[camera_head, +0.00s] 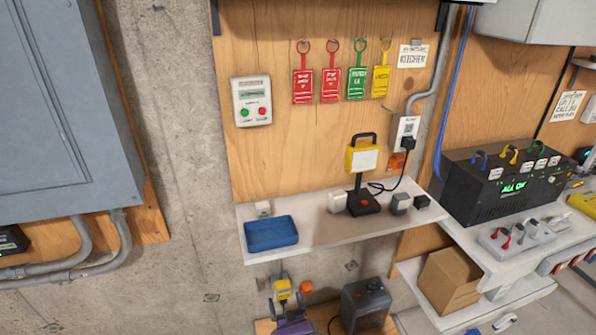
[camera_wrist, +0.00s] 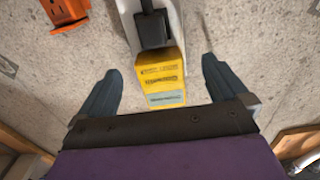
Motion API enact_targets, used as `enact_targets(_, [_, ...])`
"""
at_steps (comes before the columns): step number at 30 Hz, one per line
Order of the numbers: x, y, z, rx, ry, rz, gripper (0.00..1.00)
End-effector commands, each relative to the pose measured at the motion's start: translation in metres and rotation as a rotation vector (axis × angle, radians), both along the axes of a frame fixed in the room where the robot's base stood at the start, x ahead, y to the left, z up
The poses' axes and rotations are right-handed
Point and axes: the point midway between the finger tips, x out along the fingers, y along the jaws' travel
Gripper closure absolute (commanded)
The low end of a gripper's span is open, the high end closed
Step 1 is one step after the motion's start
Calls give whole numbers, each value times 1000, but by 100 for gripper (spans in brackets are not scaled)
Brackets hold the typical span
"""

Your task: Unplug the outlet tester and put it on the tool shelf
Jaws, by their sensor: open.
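The yellow outlet tester (camera_wrist: 162,82) has printed labels and sits at an outlet (camera_wrist: 122,12) on the concrete wall, just below a black plug (camera_wrist: 152,28). It also shows small in the head view (camera_head: 282,289), under the white shelf. My gripper (camera_wrist: 161,67) is open, with one finger on each side of the tester and visible gaps to both. In the head view my purple gripper body (camera_head: 292,325) is at the bottom, below the tester. A white shelf (camera_head: 345,232) is above; whether it is the tool shelf I cannot tell.
The white shelf carries a blue tray (camera_head: 271,233), a yellow work lamp (camera_head: 362,158) and small blocks. Its front has some bare room. An orange box (camera_wrist: 65,10) is on the wall beside the outlet. A dark grey box (camera_head: 365,303) stands right of my gripper.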

Motion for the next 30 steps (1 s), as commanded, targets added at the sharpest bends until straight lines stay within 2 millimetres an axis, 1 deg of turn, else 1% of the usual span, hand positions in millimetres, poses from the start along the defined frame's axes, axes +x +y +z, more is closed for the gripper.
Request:
enact_targets(3, [13, 4, 0, 0, -3, 0, 0])
enact_targets(9, [23, 9, -1, -5, 0, 0, 0])
enact_targets(24, [24, 8, 0, -2, 0, 0, 0])
enact_targets(30, [24, 10, 0, -3, 1, 0, 0])
